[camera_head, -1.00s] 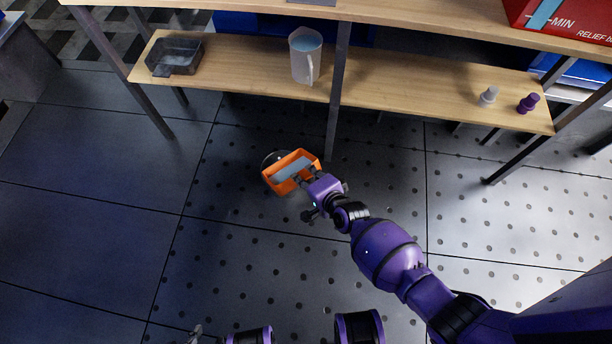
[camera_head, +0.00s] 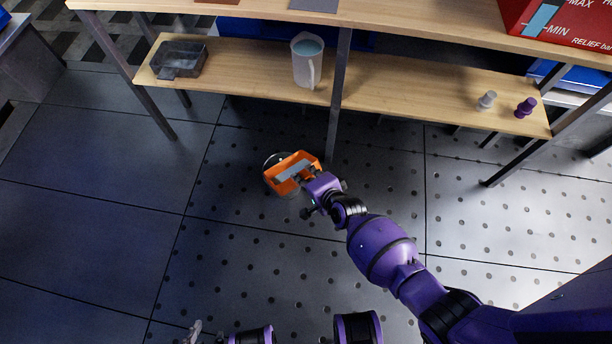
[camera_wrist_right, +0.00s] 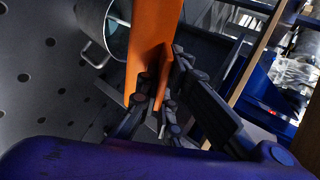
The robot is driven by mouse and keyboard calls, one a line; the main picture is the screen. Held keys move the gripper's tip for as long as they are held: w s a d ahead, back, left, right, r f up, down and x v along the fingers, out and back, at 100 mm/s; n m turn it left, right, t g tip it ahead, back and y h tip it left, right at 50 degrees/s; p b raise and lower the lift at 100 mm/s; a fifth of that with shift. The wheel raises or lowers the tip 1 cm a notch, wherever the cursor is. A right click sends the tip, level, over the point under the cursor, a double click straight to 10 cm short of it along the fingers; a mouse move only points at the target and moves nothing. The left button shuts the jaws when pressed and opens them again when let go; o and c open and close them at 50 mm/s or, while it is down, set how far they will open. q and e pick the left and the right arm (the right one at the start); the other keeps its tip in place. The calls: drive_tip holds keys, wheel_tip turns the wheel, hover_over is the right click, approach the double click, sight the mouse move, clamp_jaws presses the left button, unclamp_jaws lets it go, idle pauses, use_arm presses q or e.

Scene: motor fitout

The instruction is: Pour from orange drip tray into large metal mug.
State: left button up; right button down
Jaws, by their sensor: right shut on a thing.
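The orange drip tray (camera_head: 283,186) is held out over the floor in front of the shelf, with a grey patch inside it that I cannot identify. My right gripper (camera_head: 308,181) is shut on the tray's near right wall. In the right wrist view, its fingers (camera_wrist_right: 155,105) pinch the orange wall (camera_wrist_right: 150,45). The large metal mug (camera_head: 267,163) is mostly hidden below the tray, with part of its round rim showing at the left. Its open mouth and handle show beside the tray in the wrist view (camera_wrist_right: 92,52). A small grey part of my left gripper (camera_head: 193,332) shows at the bottom edge.
The lower wooden shelf (camera_head: 400,92) holds a dark tray (camera_head: 180,57), a clear jug (camera_head: 306,62) with bluish contents, and two small pegs at the right. A table leg (camera_head: 338,100) stands just behind the orange tray. The floor to the left is clear.

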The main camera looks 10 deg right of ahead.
idle(0.4)
drive_tip(key=shift+w+r+p, duration=0.15)
drive_tip(key=shift+r+p, duration=0.15)
drive_tip(key=shift+p, duration=0.3)
drive_tip(key=shift+f, duration=0.1)
idle(0.3)
